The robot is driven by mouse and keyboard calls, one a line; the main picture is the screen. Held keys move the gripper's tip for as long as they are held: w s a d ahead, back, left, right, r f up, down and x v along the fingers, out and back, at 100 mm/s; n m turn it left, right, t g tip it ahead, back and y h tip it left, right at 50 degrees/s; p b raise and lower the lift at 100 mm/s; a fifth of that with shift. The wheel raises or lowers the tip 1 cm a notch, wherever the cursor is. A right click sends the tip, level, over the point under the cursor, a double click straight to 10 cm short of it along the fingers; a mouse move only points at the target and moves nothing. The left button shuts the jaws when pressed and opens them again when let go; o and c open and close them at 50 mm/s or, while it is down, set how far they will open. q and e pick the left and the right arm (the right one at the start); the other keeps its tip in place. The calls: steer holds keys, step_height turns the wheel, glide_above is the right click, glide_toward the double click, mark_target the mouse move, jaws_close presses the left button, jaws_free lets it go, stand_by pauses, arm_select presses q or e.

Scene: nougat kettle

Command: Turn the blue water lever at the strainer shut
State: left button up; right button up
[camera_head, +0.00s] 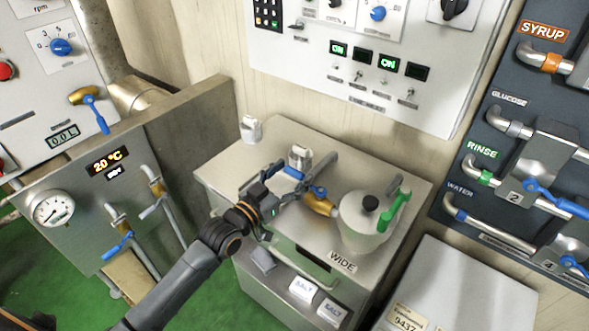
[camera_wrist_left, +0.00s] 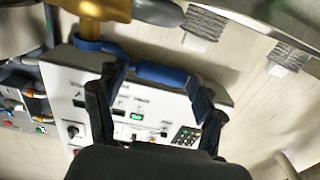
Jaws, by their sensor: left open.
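The strainer (camera_head: 363,222) is a pale pot with a black knob and a green handle on the steel cabinet top. A brass valve (camera_head: 318,204) sticks out at its left; it also shows in the wrist view (camera_wrist_left: 95,9). The blue lever (camera_head: 293,172) runs from this valve; its thick blue grip shows in the wrist view (camera_wrist_left: 160,73). My left gripper (camera_head: 281,195) is open at the lever. In the wrist view its two dark fingers stand apart, with the grip crossing between their tips. Whether they touch it is unclear. My right gripper is not in view.
A steel holder (camera_head: 300,157) stands close behind the lever, and a small white one (camera_head: 251,129) at the back left. The control panel (camera_head: 340,70) rises behind. Other blue levers (camera_head: 97,115) are at the left tank and right pipe wall.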

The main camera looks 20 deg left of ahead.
arm_select(q)
steer(key=shift+w+d, duration=0.25)
steer(key=shift+w, duration=0.45)
jaws_close()
